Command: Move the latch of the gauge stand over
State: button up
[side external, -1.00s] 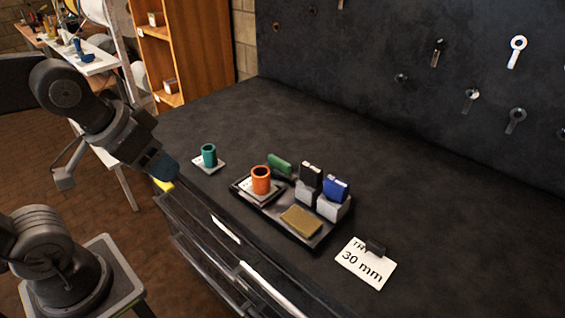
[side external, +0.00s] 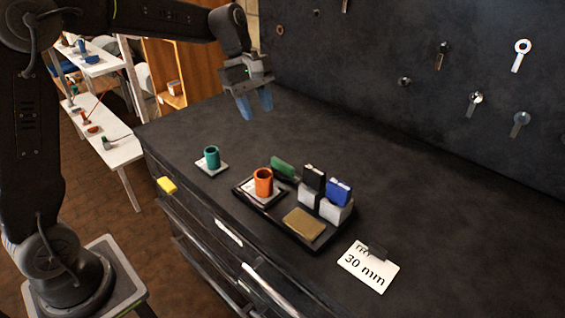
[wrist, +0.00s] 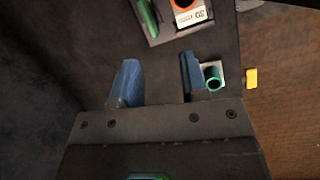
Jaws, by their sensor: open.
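My gripper (side external: 254,103) is open and empty, its blue fingers pointing down over the far left part of the dark bench top. It also shows in the wrist view (wrist: 158,80), with both fingers apart. A dark tray (side external: 302,236) on the bench carries an orange cylinder (side external: 264,182), a green piece (side external: 283,167), a black block (side external: 314,178) and a blue block (side external: 339,191) on grey stands, and a tan pad (side external: 304,223). A teal cylinder (side external: 212,157) stands on a white card left of the tray. I cannot tell which piece is the gauge stand's latch.
A white "30 mm" card (side external: 367,268) with a dark clip lies right of the tray. A yellow block (side external: 167,185) is at the bench's left edge. A dark wall panel (side external: 420,120) with hung parts stands behind. The bench's far middle is clear.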

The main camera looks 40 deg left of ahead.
aim_at(282, 162)
jog(key=w+d+f+n, duration=0.1)
jog(key=f, duration=0.4)
jog(key=w+d+f+n, duration=0.1)
jog(key=f, duration=0.4)
jog(key=w+d+f+h, duration=0.1)
jog(key=w+d+f, duration=0.1)
jog(key=f, duration=0.3)
jog(key=shift+f+n+g, duration=0.3)
jog(key=shift+f+n, duration=0.05)
jog(key=shift+n, duration=0.05)
jog(key=shift+c, duration=0.4)
grip_shut()
